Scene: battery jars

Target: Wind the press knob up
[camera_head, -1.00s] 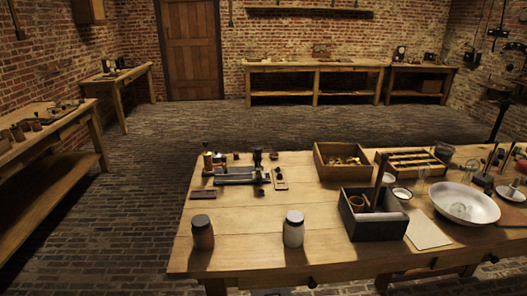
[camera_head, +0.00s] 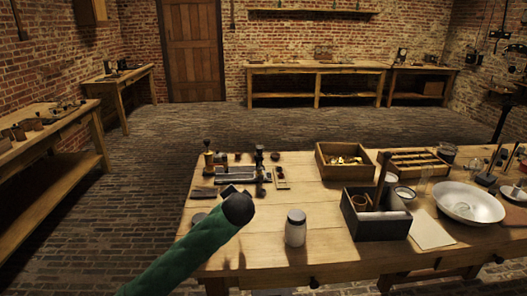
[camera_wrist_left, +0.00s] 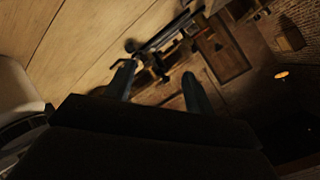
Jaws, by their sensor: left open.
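The press (camera_head: 235,175) is a small metal apparatus at the back left of the near table, with a dark upright knobbed post (camera_head: 259,157) at its right end. I cannot tell which part is the press knob. My left arm, in a green sleeve, reaches over the table's left front. My left gripper (camera_head: 232,190) is mostly hidden beyond the dark wrist, on the near side of the press. In the left wrist view my left gripper (camera_wrist_left: 158,88) has its two fingers apart with nothing between them; a dim metal apparatus (camera_wrist_left: 168,38) lies beyond the fingertips. My right gripper is not in view.
A white jar (camera_head: 295,228) stands to the right of my left arm. A dark box (camera_head: 377,227), a wooden box (camera_head: 330,170) and a white bowl (camera_head: 468,205) stand further right.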

